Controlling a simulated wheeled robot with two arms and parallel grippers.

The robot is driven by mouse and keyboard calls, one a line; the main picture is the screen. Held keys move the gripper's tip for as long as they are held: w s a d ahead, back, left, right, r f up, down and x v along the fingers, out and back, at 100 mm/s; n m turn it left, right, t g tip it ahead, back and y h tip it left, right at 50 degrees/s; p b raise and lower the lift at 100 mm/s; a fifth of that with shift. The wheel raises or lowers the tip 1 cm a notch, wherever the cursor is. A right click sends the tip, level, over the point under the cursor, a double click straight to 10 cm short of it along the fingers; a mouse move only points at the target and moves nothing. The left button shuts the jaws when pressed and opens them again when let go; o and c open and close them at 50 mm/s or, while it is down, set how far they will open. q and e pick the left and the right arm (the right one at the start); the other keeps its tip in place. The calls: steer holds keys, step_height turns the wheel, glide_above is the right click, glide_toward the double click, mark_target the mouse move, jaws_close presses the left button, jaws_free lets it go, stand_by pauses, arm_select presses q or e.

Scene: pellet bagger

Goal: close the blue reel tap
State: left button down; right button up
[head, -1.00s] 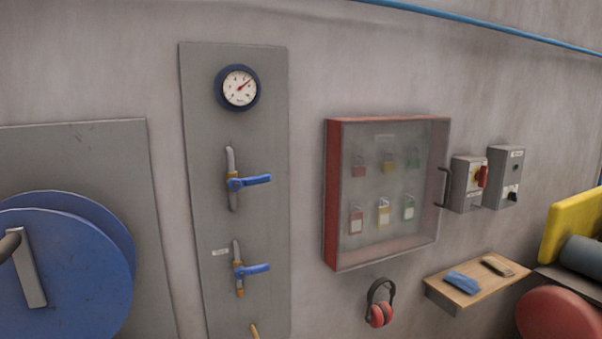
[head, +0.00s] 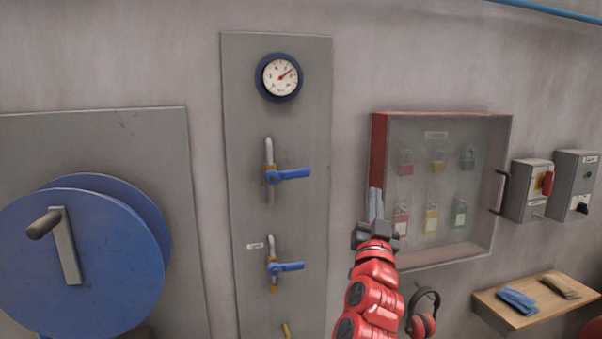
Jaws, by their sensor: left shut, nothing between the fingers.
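Two blue-handled taps sit on a grey wall panel, the upper tap (head: 288,175) and the lower tap (head: 286,267). Both handles point right, roughly level, across their upright brass-and-grey pipes. A small white label is left of the lower tap, too small to read, so I cannot tell which is the reel tap. The blue reel (head: 85,270) with its crank is at the left. My left gripper (head: 376,203) points up, shut and empty, right of the panel and apart from both taps. It covers part of the padlock cabinet. My right gripper is out of view.
A pressure gauge (head: 279,77) tops the grey panel (head: 310,220). The red-sided padlock cabinet (head: 470,250) stands out from the wall behind my gripper. Ear defenders (head: 423,313) hang below it. A wooden shelf (head: 525,312) and switch boxes (head: 527,190) are at the right.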

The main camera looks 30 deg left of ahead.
arm_select(q)
steer(key=s+a+r+n+g+y, duration=0.6)
steer(key=s+a+n+g+y, duration=0.2)
steer(key=s+a+n, duration=0.15)
step_height(320, 180, up, 3)
steer(key=p, duration=0.4)
glide_above(297, 170)
steer(key=s, duration=0.1)
steer(key=shift+d+f+p, duration=0.15)
steer(key=shift+d+f, duration=0.05)
steer(key=shift+f, duration=0.5)
steer(key=shift+d+f+p, duration=0.15)
steer(key=shift+d+f, duration=0.1)
steer(key=shift+f, duration=0.4)
steer(key=shift+d+f+p, duration=0.15)
steer(key=shift+d+f, duration=0.05)
steer(key=shift+f, duration=0.5)
steer(key=shift+n, duration=0.25)
steer(key=f+b, duration=0.1)
steer(key=b, duration=0.2)
steer(key=shift+f, duration=0.4)
steer(key=shift+s+d+r, duration=0.1)
